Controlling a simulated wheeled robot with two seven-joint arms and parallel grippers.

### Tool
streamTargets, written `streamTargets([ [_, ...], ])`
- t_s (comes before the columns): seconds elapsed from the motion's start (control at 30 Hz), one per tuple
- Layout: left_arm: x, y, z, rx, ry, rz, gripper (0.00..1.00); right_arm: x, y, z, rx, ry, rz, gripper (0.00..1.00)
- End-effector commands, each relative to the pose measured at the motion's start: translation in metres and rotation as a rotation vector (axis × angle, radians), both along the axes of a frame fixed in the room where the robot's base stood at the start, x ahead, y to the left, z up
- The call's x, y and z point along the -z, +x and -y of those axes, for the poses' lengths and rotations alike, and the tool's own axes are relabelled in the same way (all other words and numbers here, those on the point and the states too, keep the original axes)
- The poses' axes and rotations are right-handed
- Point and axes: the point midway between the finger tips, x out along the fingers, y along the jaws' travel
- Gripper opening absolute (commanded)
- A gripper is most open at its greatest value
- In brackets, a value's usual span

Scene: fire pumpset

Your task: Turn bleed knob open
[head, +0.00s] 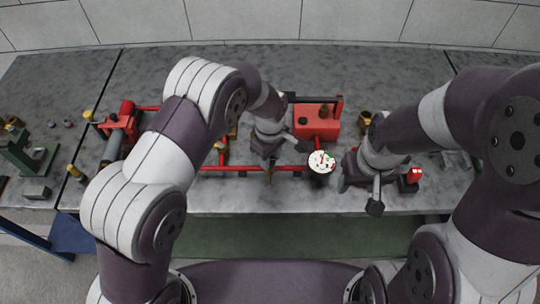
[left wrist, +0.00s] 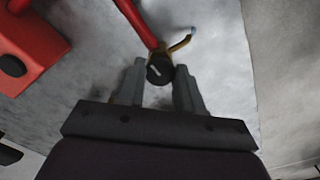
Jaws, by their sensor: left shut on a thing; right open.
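The bleed knob (left wrist: 160,70) is a round black knob with a white mark on its face, at the end of a red pipe in the left wrist view. My left gripper (left wrist: 161,88) has one finger on each side of the knob and is shut on it. In the head view my left gripper (head: 268,172) is over the red pipe (head: 240,168), left of the gauge, and mostly hides the knob. My right gripper (head: 362,192) is open and empty, right of the gauge and near the bench's front edge.
A white-faced gauge (head: 321,162) stands between my grippers. A red box (head: 317,120) is behind it. A red lit part (head: 413,175) is right of my right gripper. Brass fittings and a green stand (head: 20,155) are at the left of the grey bench (head: 60,85).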

Motion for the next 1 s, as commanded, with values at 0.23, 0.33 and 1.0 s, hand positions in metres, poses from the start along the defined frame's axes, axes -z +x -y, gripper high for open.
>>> streamTargets([
  [0.23,-0.0018,0.0022,0.0005,-0.210,-0.002,0.006,0.05,0.0012,0.0000,0.0000,0.000,0.000,0.000,0.56],
  [0.33,-0.0019,0.0022,0.0004,-0.282,-0.003,0.007,0.05,0.0015,0.0000,0.0000,0.000,0.000,0.000,0.56],
  [1.0,-0.0022,0.0022,0.0004,-0.486,-0.004,0.006,0.05,0.0022,0.0000,0.0000,0.000,0.000,0.000,0.56],
])
